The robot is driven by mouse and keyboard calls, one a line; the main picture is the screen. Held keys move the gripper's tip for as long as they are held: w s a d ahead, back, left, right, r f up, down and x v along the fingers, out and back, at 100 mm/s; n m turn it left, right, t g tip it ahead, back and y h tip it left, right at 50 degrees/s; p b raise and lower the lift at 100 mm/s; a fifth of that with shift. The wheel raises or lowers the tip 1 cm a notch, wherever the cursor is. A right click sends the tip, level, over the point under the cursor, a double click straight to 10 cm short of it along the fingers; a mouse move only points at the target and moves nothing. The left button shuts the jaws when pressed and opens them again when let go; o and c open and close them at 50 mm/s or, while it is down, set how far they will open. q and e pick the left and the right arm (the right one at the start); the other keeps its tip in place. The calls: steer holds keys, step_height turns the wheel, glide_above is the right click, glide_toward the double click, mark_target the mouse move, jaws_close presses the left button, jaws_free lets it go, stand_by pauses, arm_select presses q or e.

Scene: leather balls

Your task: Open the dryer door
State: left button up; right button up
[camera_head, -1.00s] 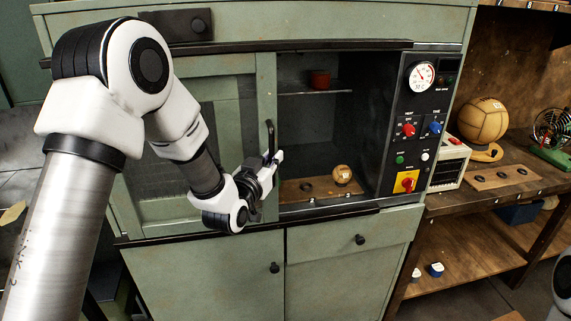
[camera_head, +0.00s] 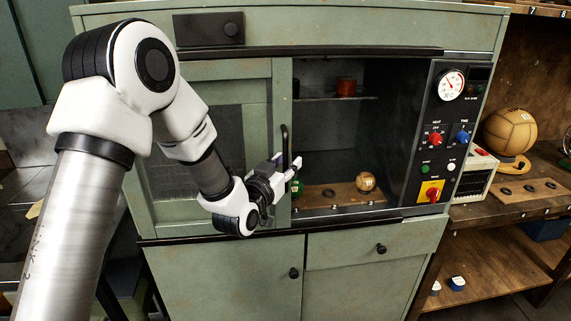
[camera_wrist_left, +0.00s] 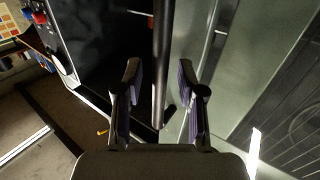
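The dryer is a green cabinet with a framed sliding door (camera_head: 170,209) at its left, partly hidden by my left arm. The compartment (camera_head: 320,135) to the right of the door stands uncovered. A black upright handle (camera_head: 285,145) is on the door's right edge. My left gripper (camera_head: 282,166) is at the handle's lower part. In the left wrist view, the handle bar (camera_wrist_left: 162,60) runs between the two fingers, with a visible gap on each side. The gripper is open around it. My right gripper is out of view.
Inside are a red pot (camera_head: 346,87) on a shelf, a tan ball (camera_head: 365,182) and a green object (camera_head: 297,187) beside the door edge. A control panel (camera_head: 445,130) is on the right. A workbench with a large leather ball (camera_head: 509,132) stands beyond it.

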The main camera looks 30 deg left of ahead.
arm_select(q)
steer(key=s, duration=0.7)
steer(key=shift+s, duration=0.25)
